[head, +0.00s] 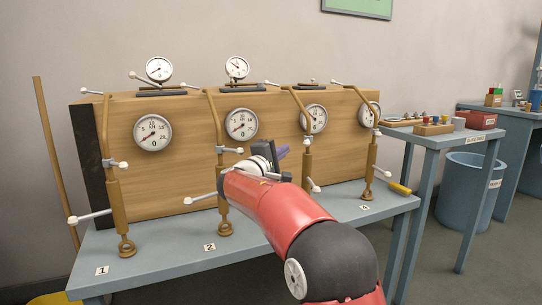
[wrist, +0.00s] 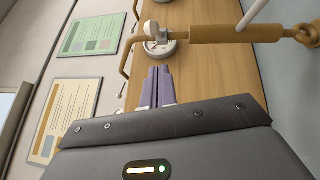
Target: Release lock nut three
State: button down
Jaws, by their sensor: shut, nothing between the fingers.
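The third breathing set's brown pipe (head: 296,103) bends down from the board to a thicker tube, partly hidden by my arm. A white ball-ended lever (head: 313,186) shows low on it. In the wrist view a brown pipe and thick tube (wrist: 222,33) run sideways, with a white knob (wrist: 151,28) near the joint. My gripper (head: 283,152) is to the left of the third tube; its purple fingers (wrist: 160,72) are shut and empty, pointing toward the board, apart from the knob.
The wooden board (head: 190,165) carries several gauges and stands on a grey bench (head: 160,250). Sets one (head: 112,200), two (head: 222,190) and four (head: 371,170) stand along it with protruding white levers. A side table (head: 430,138) and blue bin (head: 465,190) are at right.

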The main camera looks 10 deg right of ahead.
aim_at(307, 143)
jog(key=shift+d+r, duration=0.2)
jog(key=shift+d, duration=0.7)
jog(key=shift+d+r, duration=0.2)
jog(key=shift+d, duration=0.7)
jog(key=shift+s+d+f, duration=0.1)
